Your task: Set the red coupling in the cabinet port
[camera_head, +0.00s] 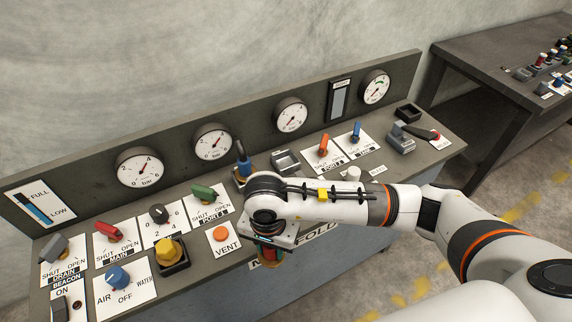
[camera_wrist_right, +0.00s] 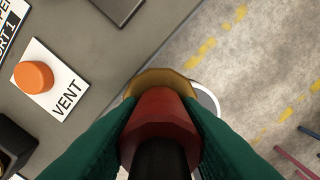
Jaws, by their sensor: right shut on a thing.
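My right gripper (camera_head: 268,254) is shut on the red coupling (camera_wrist_right: 160,112), at the front edge of the cabinet (camera_head: 335,240). In the right wrist view its green fingers clasp the coupling from both sides. A dark round part fills the near end of the coupling, and a brass-coloured flange (camera_wrist_right: 158,80) shows at its far end. A pale ring (camera_wrist_right: 207,97) peeks out beside the flange, mostly hidden. I cannot tell whether it is the port or whether the coupling touches it. The head view shows little of the coupling below my wrist. My left gripper is not in view.
The cabinet top carries an orange VENT button (camera_head: 221,234), a yellow knob (camera_head: 168,249), a green handle (camera_head: 203,192) and a blue-handled part (camera_head: 243,165). Gauges (camera_head: 213,141) line the back panel. A second bench (camera_head: 490,60) stands at the right. Floor is open in front.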

